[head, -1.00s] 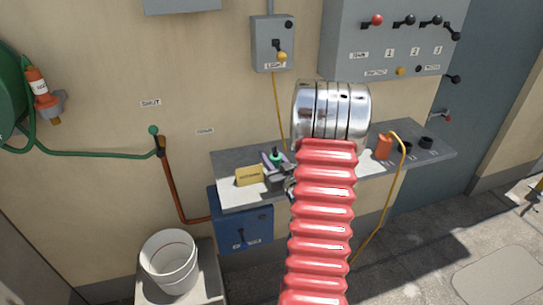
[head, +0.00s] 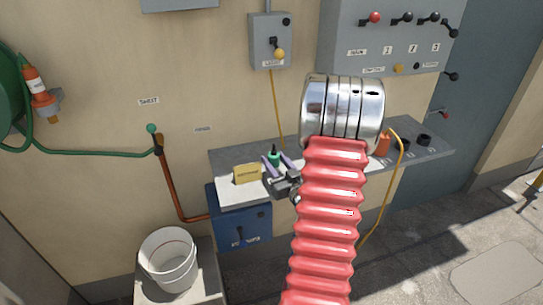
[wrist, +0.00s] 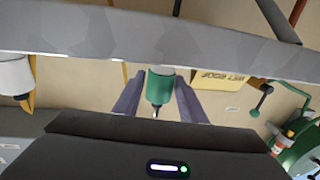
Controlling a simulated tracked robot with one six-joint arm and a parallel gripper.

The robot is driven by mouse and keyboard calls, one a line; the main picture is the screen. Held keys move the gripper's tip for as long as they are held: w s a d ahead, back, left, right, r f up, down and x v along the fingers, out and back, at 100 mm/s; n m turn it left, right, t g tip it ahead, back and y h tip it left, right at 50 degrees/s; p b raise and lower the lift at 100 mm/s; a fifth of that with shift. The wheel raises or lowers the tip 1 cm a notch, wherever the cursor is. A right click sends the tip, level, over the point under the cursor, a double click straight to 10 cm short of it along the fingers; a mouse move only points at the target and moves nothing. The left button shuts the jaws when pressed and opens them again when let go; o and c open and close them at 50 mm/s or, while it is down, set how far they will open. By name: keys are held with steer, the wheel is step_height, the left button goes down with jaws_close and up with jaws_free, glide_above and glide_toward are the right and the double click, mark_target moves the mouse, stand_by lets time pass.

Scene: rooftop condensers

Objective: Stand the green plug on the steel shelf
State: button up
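The green plug (head: 274,160) appears upright on the steel shelf (head: 234,192), on its pale left part just right of a yellow sign. My gripper (head: 277,163) is at the shelf's front edge with its two fingers spread, one on each side of the plug. In the wrist view, which looks upside down, the plug (wrist: 160,88) is between the finger ends, with gaps showing beside its body. The grey shelf band (wrist: 160,38) crosses the top there and hides where the plug meets the shelf.
The yellow sign (head: 248,174) stands close left of the plug. My red ribbed arm covers the shelf's middle. An orange item (head: 383,145) with a yellow cord and dark round sockets (head: 424,140) are at the right. A blue box (head: 240,222) is below the shelf.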

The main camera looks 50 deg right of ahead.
steer(key=v, duration=0.7)
steer(key=shift+s+a, duration=0.15)
steer(key=shift+s, duration=0.05)
steer(key=shift+w, duration=0.1)
stand_by(0.4)
